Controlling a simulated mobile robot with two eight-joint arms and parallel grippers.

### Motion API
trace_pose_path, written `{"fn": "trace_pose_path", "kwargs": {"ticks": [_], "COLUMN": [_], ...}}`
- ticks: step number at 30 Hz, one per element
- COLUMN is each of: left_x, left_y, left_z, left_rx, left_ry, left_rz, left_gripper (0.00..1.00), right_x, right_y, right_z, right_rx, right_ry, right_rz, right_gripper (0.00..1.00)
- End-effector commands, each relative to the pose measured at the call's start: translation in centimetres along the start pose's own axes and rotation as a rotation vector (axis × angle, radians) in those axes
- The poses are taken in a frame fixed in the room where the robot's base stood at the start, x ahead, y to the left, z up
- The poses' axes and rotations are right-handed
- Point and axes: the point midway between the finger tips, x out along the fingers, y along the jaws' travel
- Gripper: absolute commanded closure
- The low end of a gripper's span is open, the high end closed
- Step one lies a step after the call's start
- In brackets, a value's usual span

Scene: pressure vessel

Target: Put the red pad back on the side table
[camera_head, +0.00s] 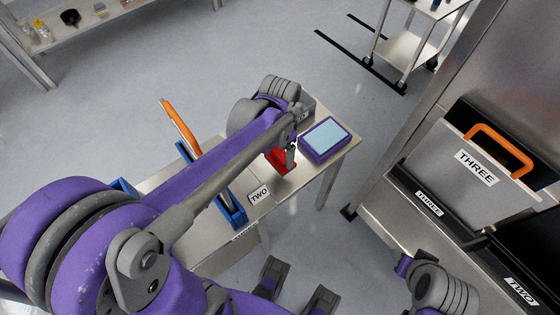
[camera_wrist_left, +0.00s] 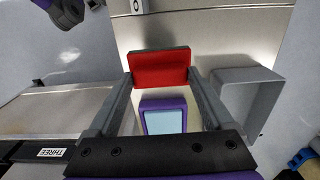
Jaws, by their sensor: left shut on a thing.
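The red pad (camera_head: 281,161) is a small red block at the side table (camera_head: 304,182), a steel top with a TWO label. My left gripper (camera_head: 290,147) is over the table and shut on the pad, partly hidden by its own arm in the head view. In the left wrist view the red pad (camera_wrist_left: 160,68) sits between the two grey fingertips, above or on the steel tabletop (camera_wrist_left: 215,45); I cannot tell if it touches.
A purple box with a light blue top (camera_head: 325,139) and a grey bin (camera_wrist_left: 248,98) are close to the pad. A blue rack (camera_head: 231,208) and orange handle (camera_head: 180,127) stand left. A steel cabinet with a THREE panel (camera_head: 470,180) is at right. Open floor lies behind.

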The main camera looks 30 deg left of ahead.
Motion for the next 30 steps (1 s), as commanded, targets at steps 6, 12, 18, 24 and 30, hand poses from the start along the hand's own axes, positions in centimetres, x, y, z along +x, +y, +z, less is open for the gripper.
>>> {"fn": "trace_pose_path", "kwargs": {"ticks": [6, 12, 18, 24, 30], "left_x": [2.5, 5.3, 5.8, 6.0, 5.9], "left_y": [0.0, 0.0, 0.0, 0.0, 0.0], "left_z": [0.0, 0.0, 0.0, 0.0, 0.0], "left_rx": [0.000, 0.000, 0.000, 0.000, 0.000], "left_ry": [0.000, 0.000, 0.000, 0.000, 0.000], "left_rz": [0.000, 0.000, 0.000, 0.000, 0.000], "left_gripper": [1.00, 1.00, 1.00, 1.00, 0.00], "right_x": [0.4, 0.9, 0.9, 1.0, 1.0], "right_y": [0.0, 0.0, 0.0, 0.0, 0.0], "right_z": [0.2, 0.5, 0.5, 0.6, 0.6], "right_rx": [0.000, 0.000, 0.000, 0.000, 0.000], "right_ry": [-0.001, -0.003, -0.003, -0.004, -0.004], "right_rz": [0.000, 0.000, 0.000, 0.000, 0.000], "right_gripper": [0.53, 0.53, 0.53, 0.53, 0.53]}}
